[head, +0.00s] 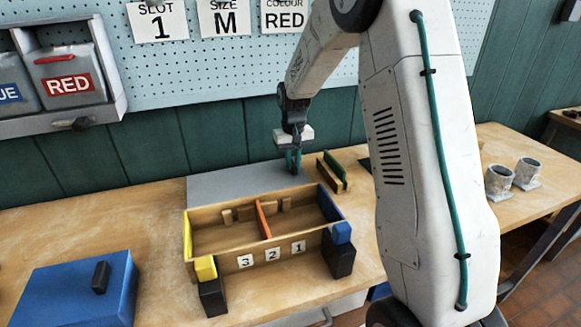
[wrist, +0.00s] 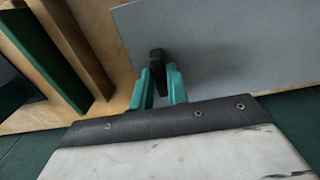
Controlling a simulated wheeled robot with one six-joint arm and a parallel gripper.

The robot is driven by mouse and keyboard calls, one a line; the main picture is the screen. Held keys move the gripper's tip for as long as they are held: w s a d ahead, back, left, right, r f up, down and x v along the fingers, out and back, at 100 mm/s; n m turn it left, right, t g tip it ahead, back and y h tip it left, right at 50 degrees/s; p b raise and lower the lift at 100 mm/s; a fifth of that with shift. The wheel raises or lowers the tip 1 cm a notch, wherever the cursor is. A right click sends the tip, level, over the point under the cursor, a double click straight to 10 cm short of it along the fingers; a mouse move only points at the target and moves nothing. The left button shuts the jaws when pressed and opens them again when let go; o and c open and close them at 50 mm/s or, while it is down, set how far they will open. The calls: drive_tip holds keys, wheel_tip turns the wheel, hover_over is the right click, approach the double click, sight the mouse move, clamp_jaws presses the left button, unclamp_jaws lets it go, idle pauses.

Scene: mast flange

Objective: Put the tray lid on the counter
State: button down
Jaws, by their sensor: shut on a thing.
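The tray lid is a flat grey panel (head: 240,183) just behind the open wooden tray (head: 220,261), whose wall hides its near edge. The lid also fills the upper right of the wrist view (wrist: 225,45). My gripper (head: 293,160) is over the lid's right part, its teal fingers (wrist: 158,85) shut on the lid's black knob (wrist: 157,62). The lid looks level and low over the counter (head: 70,232); I cannot tell whether it touches it. The tray shows an orange divider and the labels 3, 2, 1.
A wooden piece with a green board (head: 335,168) stands right of the lid, close to it. A blue box (head: 75,290) with a black handle is at the front left. Grey cups (head: 527,170) stand far right. A pegboard (head: 220,70) and bins are behind.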

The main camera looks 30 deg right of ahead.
drive_tip(key=shift+f, duration=1)
drive_tip(key=c, duration=1.4)
unclamp_jaws()
drive_tip(key=shift+o, duration=0.2)
